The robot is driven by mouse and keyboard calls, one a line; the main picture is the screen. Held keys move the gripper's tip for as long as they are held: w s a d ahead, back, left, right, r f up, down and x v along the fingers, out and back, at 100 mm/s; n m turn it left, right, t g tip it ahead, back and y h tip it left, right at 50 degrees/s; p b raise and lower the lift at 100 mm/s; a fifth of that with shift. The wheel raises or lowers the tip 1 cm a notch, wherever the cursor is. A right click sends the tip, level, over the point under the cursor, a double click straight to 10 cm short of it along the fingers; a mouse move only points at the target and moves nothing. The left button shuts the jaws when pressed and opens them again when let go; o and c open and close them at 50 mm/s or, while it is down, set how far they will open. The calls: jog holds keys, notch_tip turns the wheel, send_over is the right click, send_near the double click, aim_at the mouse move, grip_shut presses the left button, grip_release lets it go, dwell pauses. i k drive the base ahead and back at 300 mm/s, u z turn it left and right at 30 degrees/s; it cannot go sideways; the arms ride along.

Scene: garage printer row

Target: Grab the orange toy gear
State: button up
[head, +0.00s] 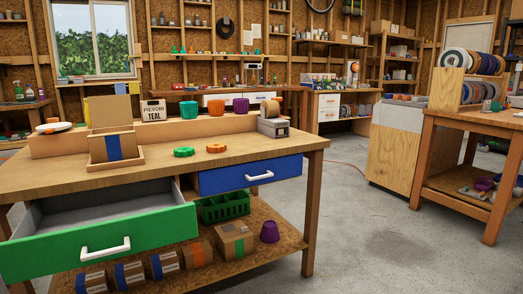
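An orange toy gear (216,148) lies flat on the wooden workbench (140,172), toward its right half. A similar green gear (184,152) lies just to its left, apart from it. Nothing covers the orange gear in the head view. My gripper is not in this view.
An open cardboard box (112,146) stands left of the gears, and a grey device (273,126) stands to the right. Coloured pots stand on the raised shelf behind. The green drawer (105,245) is pulled open at front left; the blue drawer (250,175) looks closed. Floor at right is clear.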

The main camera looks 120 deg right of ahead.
aim_at(214, 148)
jog(key=z, duration=2)
